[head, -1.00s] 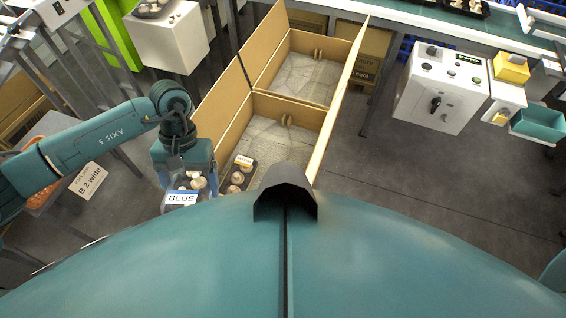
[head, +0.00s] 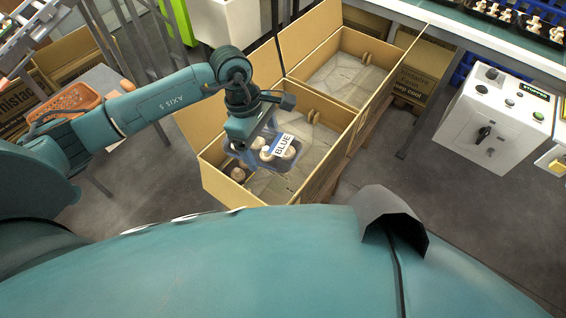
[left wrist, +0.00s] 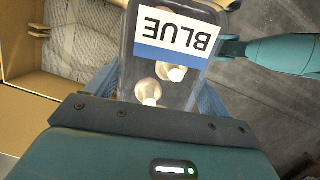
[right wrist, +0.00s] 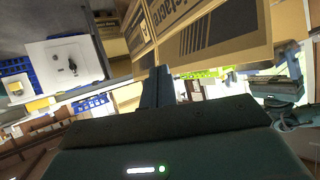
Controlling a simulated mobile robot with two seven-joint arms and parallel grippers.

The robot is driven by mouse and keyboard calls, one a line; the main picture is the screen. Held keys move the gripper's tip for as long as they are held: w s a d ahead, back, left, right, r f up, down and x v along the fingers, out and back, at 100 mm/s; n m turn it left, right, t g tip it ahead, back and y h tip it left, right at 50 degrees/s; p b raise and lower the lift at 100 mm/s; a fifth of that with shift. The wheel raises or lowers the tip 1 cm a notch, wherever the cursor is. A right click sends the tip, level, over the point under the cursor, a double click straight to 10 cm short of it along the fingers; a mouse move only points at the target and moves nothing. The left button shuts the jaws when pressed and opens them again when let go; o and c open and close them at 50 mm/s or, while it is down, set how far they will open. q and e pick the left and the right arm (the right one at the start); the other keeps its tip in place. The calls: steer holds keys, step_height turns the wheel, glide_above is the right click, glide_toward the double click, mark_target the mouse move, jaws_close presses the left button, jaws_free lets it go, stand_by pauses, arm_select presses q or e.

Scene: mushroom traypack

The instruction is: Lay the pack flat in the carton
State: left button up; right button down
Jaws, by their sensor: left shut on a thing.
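My left gripper (head: 250,138) is shut on a clear-topped mushroom pack (head: 268,158) with a white and blue BLUE label. In the left wrist view the pack (left wrist: 178,92) sits between the blue fingers, label outward. It is over the nearer open carton (head: 215,185), above its left part; I cannot tell whether it touches anything below. Another pack with mushrooms (head: 237,173) lies in the carton's near left corner, mostly hidden by the held pack. The carton's right part shows bare liner. My right gripper (right wrist: 158,88) has its fingers together with nothing visible between them, away from the carton.
A second open carton (head: 345,78) stands behind, empty but for its liner. Raised flaps border both cartons. A white control box (head: 495,118) is at right, and a conveyor (head: 450,25) with filled trays runs along the back.

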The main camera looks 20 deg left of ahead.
arm_select(q)
steer(key=w+f+n+b, duration=0.2)
steer(key=f+n+b, duration=0.2)
steer(key=f, duration=0.3)
steer(key=w+d+f+n+t+y+b, duration=0.1)
steer(key=w+f+n+b, duration=0.1)
steer(key=f+n+b, duration=0.3)
steer(key=w+d+f+n+y+b, duration=0.1)
steer(key=w+f+n+b, duration=0.1)
steer(key=f+n+b, duration=0.3)
steer(key=shift+d+f+n+t, duration=0.15)
steer(key=shift+f+n, duration=0.35)
steer(key=shift+f, duration=0.55)
steer(key=shift+d+f+n+t, duration=0.15)
steer(key=shift+f+n, duration=0.35)
steer(key=shift+f, duration=0.5)
steer(key=shift+f+b, duration=0.75)
steer(key=shift+f, duration=1.5)
arm_select(e)
step_height(320, 180, down, 8)
steer(key=a+n+t+y, duration=0.1)
steer(key=n, duration=0.1)
steer(key=shift+w+a+f, duration=0.2)
steer(key=shift+w+a, duration=0.1)
steer(key=shift+a, duration=0.1)
arm_select(q)
steer(key=shift+a+f, duration=0.1)
steer(key=shift+f, duration=0.05)
steer(key=o, duration=0.9)
steer(key=shift+o, duration=0.2)
